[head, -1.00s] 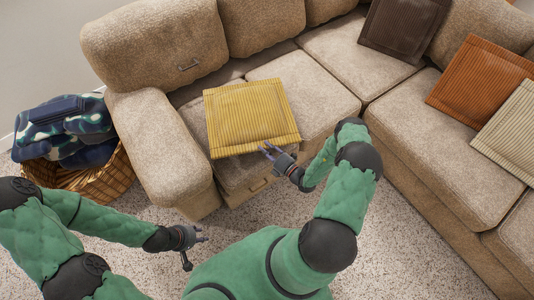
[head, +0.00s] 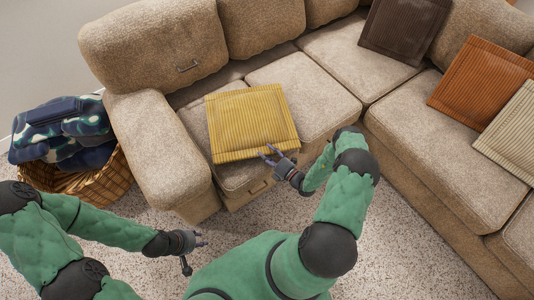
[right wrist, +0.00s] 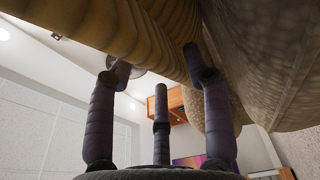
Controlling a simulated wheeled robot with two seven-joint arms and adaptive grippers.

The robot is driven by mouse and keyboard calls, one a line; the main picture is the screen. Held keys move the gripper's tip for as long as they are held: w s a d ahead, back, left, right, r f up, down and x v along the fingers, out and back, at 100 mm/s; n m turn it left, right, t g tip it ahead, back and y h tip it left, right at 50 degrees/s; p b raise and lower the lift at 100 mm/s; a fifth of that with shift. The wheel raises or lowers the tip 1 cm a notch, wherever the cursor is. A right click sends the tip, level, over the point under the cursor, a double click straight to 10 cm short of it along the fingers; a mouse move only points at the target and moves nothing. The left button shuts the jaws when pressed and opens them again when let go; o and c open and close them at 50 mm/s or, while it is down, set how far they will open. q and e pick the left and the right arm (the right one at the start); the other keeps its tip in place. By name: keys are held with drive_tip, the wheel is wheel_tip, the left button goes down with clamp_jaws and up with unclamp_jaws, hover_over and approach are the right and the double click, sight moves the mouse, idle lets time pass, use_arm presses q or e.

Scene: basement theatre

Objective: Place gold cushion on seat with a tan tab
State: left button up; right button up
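The gold cushion (head: 252,118) is a ribbed square lying on the sofa's left seat (head: 195,122) and partly over the seat beside it. A small tan tab (head: 258,187) shows on the front face below the left seat. My right gripper (head: 271,153) is at the cushion's front edge, fingers spread, their tips overlapping the edge. In the right wrist view the cushion (right wrist: 95,25) fills the top, above the spread fingers; one fingertip is at its underside, and contact is hard to tell. My left gripper (head: 196,252) is open and empty above the carpet.
Brown (head: 403,27), orange (head: 482,82) and cream (head: 512,132) cushions lie on the sofa's right side. A wicker basket (head: 100,186) with blue blankets stands left of the armrest (head: 160,150). The carpet (head: 410,250) before the sofa is clear.

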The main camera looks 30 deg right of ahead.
drive_tip(key=shift+s+r, duration=0.1)
drive_tip(key=shift+s, duration=0.1)
drive_tip(key=p+v, duration=0.3)
drive_tip(key=v, duration=0.9)
drive_tip(key=s+a+r+n+g+y, duration=0.1)
drive_tip(key=a+r+n+g+y, duration=0.1)
drive_tip(key=a+n+g+y, duration=0.9)
drive_tip(key=s+a+r+n+g+h, duration=0.1)
drive_tip(key=s+a+n+g+h, duration=0.45)
drive_tip(key=n, duration=0.85)
drive_tip(key=s+a+n+g+h, duration=0.5)
drive_tip(key=s+a+n, duration=0.15)
drive_tip(key=n, duration=0.65)
drive_tip(key=w+a+r+n+t+h, duration=0.1)
drive_tip(key=w+r+n+t, duration=0.3)
drive_tip(key=n, duration=0.6)
drive_tip(key=shift+w+r+n, duration=0.25)
drive_tip(key=shift+r+n, duration=0.15)
drive_tip(key=shift+r, duration=0.1)
